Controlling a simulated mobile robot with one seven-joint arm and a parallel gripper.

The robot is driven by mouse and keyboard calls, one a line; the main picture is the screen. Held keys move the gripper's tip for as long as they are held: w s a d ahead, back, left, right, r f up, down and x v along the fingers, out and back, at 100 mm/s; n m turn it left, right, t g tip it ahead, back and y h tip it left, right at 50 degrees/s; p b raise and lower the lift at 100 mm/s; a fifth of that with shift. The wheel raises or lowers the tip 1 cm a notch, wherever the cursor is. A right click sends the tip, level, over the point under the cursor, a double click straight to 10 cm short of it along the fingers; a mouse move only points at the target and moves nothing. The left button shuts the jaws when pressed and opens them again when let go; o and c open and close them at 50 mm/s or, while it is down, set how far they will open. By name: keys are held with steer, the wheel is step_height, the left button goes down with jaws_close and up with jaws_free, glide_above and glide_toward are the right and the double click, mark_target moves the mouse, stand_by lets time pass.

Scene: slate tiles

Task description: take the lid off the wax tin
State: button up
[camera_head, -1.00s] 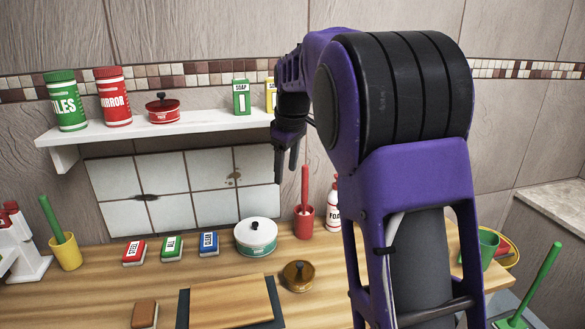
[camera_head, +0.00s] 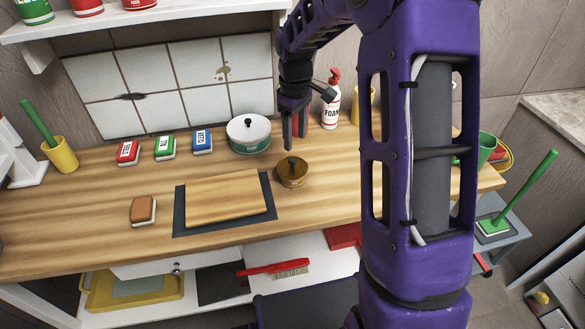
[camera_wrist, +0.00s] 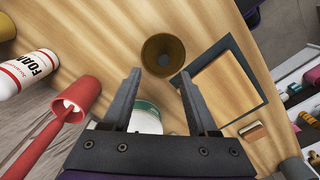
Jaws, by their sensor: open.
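The wax tin appears to be the small round brown tin (camera_head: 292,177) on the wooden counter; I cannot read a label on it. Its lid (camera_head: 287,164) is on and has a dark knob on top. The tin also shows in the wrist view (camera_wrist: 163,55), just beyond my fingertips and roughly between them. My gripper (camera_head: 294,144) points down above and slightly behind the tin, apart from it. In the wrist view my gripper (camera_wrist: 160,73) is open with nothing between its fingers.
A dark mat (camera_head: 180,222) with a wooden board (camera_head: 225,195) lies left of the tin. A white-lidded green pot (camera_head: 249,140) stands behind it to the left. A foam bottle (camera_head: 331,105) and a red holder (camera_wrist: 72,107) stand nearby.

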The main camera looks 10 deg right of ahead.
mark_target(292, 159)
steer(key=shift+s+a+f+b, duration=0.1)
steer(key=shift+a+f+b, duration=0.1)
steer(key=shift+f, duration=1.55)
steer(key=shift+a+f+b, duration=0.1)
steer(key=shift+f+b, duration=0.05)
steer(key=shift+f, duration=1.55)
jaws_close()
